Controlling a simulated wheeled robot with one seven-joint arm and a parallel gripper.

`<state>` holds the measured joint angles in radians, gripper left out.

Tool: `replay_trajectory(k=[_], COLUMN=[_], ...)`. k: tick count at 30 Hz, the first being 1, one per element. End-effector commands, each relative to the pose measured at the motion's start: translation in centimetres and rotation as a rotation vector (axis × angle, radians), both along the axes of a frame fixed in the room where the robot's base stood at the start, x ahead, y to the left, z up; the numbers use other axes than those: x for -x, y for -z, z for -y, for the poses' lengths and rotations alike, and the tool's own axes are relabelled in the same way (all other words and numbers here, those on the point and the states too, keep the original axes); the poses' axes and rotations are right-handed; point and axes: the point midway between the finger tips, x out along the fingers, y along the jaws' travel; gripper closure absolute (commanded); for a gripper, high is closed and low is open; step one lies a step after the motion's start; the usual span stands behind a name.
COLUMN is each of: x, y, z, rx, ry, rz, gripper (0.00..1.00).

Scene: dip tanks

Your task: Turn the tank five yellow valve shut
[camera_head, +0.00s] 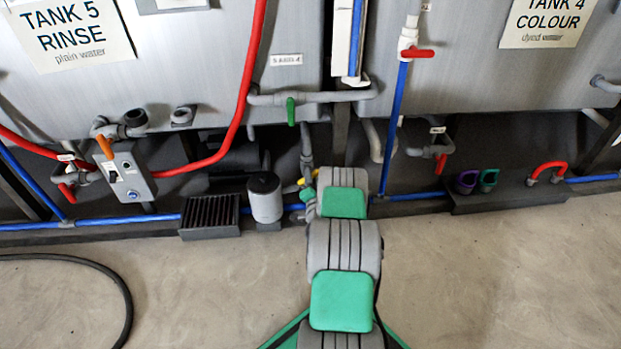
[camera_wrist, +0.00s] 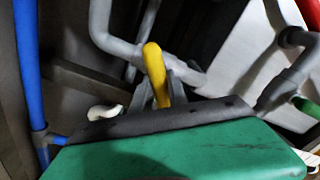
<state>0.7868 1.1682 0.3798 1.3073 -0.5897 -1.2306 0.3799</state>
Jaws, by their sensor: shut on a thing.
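The yellow valve handle (camera_wrist: 154,72) stands up in the middle of the wrist view, between the two fingers of my gripper (camera_wrist: 162,88). My gripper is shut on it. Grey pipe (camera_wrist: 110,42) runs behind the handle. In the head view only a small bit of yellow (camera_head: 302,182) shows beside my arm, low under tank five; my arm hides my gripper and most of the valve there. Tank five (camera_head: 190,75) carries a "TANK 5 RINSE plain water" sign (camera_head: 75,35).
A green-handled valve (camera_head: 291,111) hangs from grey pipe above my arm. A grey canister (camera_head: 265,198) and a black ribbed box (camera_head: 209,213) stand left of my arm. Blue pipe (camera_head: 400,125) runs down at right. A black hose (camera_head: 126,300) lies on the otherwise clear floor.

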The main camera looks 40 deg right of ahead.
Motion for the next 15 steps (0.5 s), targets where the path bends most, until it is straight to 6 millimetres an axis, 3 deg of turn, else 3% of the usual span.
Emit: replay_trajectory(k=[15], x=[0.10], y=[0.28], z=[0.17], rx=[-0.373], ry=[0.001], rz=[0.255], gripper=[1.00])
